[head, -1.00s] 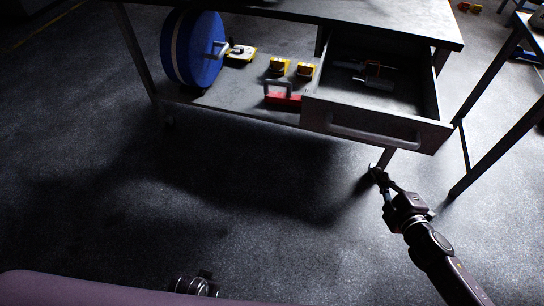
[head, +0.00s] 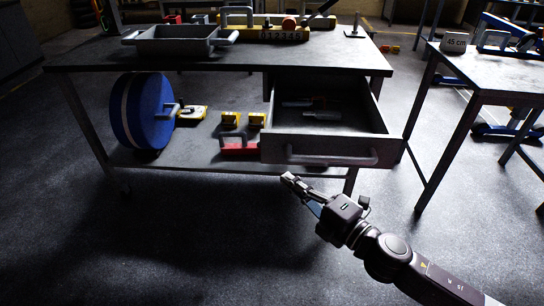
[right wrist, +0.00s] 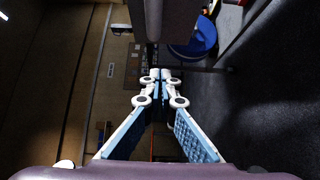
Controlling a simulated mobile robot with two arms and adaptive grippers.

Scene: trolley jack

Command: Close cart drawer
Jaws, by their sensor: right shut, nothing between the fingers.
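The cart drawer (head: 275,150) is pulled out at the right side of the grey cart (head: 215,58), with its inside showing. Its front carries a wide bar handle (head: 332,158). A few dark tools (head: 320,115) lie inside. My right gripper (head: 288,178) is shut and empty, in front of and below the left part of the drawer front, with a visible gap to the handle. Its closed fingers also show in the right wrist view (right wrist: 162,75), with a grey panel just beyond them, probably the drawer. My left gripper is not in view.
A grey tray (head: 178,40) stands on top. Another table (head: 490,75) stands close on the right. The floor in front is clear.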

